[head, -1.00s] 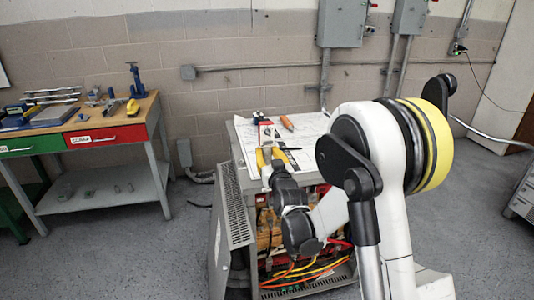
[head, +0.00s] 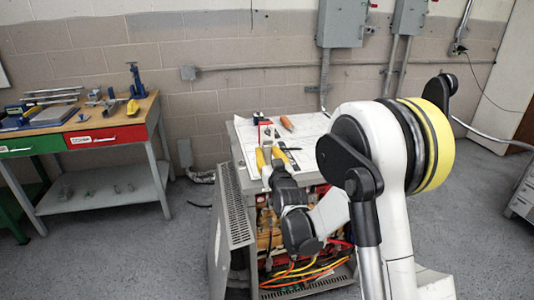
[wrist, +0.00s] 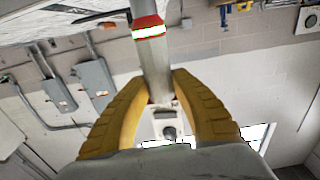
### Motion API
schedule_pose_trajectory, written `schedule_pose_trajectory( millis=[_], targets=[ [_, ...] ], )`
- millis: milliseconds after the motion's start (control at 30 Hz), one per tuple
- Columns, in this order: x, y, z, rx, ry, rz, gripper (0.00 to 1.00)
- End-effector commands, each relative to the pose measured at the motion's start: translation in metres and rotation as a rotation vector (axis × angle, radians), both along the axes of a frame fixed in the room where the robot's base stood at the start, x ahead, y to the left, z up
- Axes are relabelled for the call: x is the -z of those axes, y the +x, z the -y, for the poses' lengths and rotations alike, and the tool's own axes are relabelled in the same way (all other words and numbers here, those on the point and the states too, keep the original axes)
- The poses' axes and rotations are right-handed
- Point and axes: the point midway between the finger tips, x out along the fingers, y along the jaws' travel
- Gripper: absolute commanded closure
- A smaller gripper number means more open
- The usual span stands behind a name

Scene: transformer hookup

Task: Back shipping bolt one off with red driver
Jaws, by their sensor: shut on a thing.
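My gripper (head: 268,156) is over the top of the grey transformer cabinet (head: 243,178). In the wrist view its yellow fingers (wrist: 160,88) are closed on a grey shaft with a red and white band (wrist: 149,30), which I take to be the red driver. In the head view a red and white part of it (head: 266,130) shows just beyond the fingertips. I cannot make out shipping bolt one, nor whether the driver's tip touches anything.
A workbench (head: 135,118) with tools is farther left, with clear floor between.

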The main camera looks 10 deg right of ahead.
Motion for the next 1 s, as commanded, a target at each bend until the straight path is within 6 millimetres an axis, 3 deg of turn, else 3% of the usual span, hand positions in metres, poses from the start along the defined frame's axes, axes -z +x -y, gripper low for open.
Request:
schedule_pose_trajectory(
  millis=[567,1000],
  targets=[
    [-0.001,0.000,0.000,0.000,0.000,0.000,1.00],
    [-0.022,0.000,0.000,0.000,0.000,0.001,1.00]
  ],
)
